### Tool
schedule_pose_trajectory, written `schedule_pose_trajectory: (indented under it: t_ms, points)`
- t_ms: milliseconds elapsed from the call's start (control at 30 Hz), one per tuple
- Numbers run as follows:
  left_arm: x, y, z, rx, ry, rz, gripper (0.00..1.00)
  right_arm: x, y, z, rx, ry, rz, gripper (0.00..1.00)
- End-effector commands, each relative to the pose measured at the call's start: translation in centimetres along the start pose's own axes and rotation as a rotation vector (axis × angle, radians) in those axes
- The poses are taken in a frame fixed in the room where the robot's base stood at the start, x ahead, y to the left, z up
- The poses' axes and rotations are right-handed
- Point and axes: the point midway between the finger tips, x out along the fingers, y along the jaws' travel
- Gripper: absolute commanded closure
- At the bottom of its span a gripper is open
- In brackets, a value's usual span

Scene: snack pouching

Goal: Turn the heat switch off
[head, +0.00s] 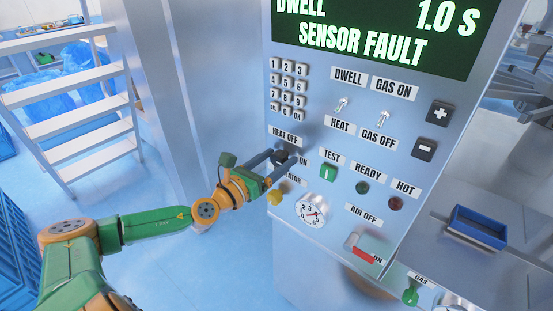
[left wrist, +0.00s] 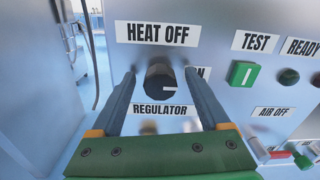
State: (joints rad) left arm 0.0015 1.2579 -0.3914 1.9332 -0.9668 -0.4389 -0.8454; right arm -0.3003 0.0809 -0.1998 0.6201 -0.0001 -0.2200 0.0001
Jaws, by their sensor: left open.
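The heat switch is a black rotary knob (left wrist: 158,79) under the HEAT OFF label (left wrist: 157,32) in the left wrist view. Its white mark points right, toward the partly hidden ON label (left wrist: 202,73). In the head view the knob (head: 281,157) is partly hidden by my gripper. My left gripper (head: 283,161) is open at the panel, and in the left wrist view its two fingers (left wrist: 160,78) stand on either side of the knob. A small gap seems to show on each side; I cannot tell whether either finger touches. My right gripper is not in view.
The panel has a keypad (head: 288,88), a green TEST button (head: 328,171), toggle switches, a gauge (head: 311,211) and a yellow regulator knob (head: 276,197) close below my gripper. The display (head: 375,35) reads SENSOR FAULT. Open floor lies left of the panel, with white steps (head: 70,95) beyond.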

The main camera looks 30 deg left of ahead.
Motion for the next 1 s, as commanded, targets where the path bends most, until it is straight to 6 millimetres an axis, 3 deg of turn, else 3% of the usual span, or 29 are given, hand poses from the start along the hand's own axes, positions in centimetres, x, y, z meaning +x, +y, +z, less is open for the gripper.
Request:
schedule_pose_trajectory:
  t_ms: [267, 367, 567, 600, 1000]
  points:
    - [0.15, -0.06, -0.07, 0.0, 0.001, -0.002, 0.21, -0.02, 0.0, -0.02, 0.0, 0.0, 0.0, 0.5]
    - [0.14, -0.06, -0.06, 0.0, 0.001, -0.002, 0.42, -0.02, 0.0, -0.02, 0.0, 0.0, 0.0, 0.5]
    - [0.13, -0.05, -0.06, 0.0, 0.001, -0.001, 0.96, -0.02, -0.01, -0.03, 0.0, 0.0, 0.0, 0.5]
    - [0.13, -0.05, -0.06, 0.0, 0.001, -0.001, 1.0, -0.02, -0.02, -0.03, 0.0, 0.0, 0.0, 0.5]
    - [0.12, -0.03, -0.16, -0.099, -0.002, -0.002, 1.0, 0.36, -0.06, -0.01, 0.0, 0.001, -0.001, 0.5]
